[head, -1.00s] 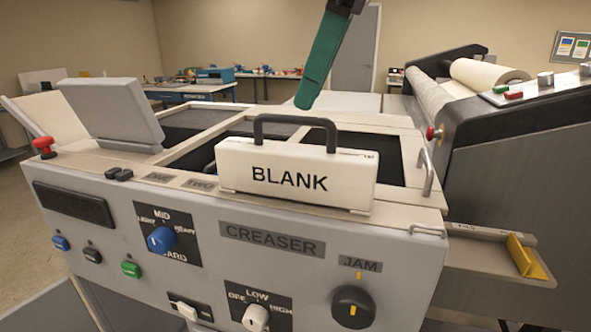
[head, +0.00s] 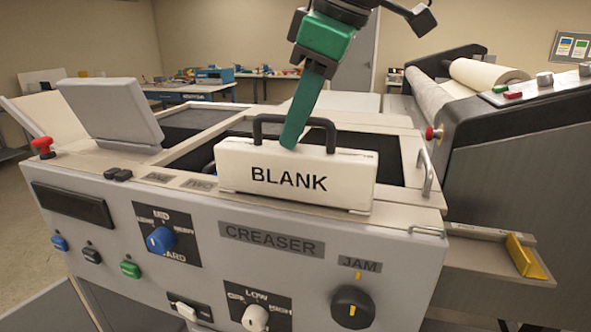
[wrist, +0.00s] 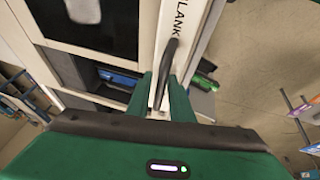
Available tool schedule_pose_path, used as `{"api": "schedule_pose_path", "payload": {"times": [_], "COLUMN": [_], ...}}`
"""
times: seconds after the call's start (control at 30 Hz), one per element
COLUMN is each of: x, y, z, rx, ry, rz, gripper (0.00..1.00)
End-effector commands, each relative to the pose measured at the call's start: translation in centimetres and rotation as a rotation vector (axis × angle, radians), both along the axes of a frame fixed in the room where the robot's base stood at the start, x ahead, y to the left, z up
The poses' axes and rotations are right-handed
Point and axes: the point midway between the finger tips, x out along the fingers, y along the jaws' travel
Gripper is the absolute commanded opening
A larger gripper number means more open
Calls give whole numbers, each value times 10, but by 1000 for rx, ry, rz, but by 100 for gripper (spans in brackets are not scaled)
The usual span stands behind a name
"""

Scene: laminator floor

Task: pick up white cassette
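The white cassette (head: 296,178), labelled BLANK, stands upright on the front top edge of the creaser, with its dark arched handle (head: 268,121) on top. It also shows in the wrist view (wrist: 189,30). My green gripper (head: 292,138) points down at the handle, its fingertips near the top of the cassette. In the wrist view, my gripper (wrist: 163,85) has its two fingers apart, one on each side of the handle, with a gap between them. The cassette rests on the machine. Whether a finger touches the handle is hard to tell.
The grey creaser (head: 130,215) has knobs and buttons on its front and open bays (head: 195,152) behind the cassette. A raised grey lid (head: 112,110) is at left. A roll machine (head: 520,150) stands at right, with a low side tray (head: 490,262) before it.

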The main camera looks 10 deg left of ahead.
Motion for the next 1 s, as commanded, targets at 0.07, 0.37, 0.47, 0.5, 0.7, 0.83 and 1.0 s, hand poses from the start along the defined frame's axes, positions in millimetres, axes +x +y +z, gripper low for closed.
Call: {"api": "schedule_pose_path", "payload": {"times": [0.07, 0.37, 0.47, 0.5, 0.7, 0.83, 1.0], "x": [0, 0, 0, 0, 0, 0, 0], "y": [0, 0, 0, 0, 0, 0, 0], "z": [0, 0, 0, 0, 1, 1, 1], "rx": [0, 0, 0, 0, 0, 0, 0], "ry": [0, 0, 0, 0, 0, -1, -1], "rz": [0, -1, -1, -1, -1, -1, -1], "gripper": [20, 0, 0, 0, 0, 0, 0]}}
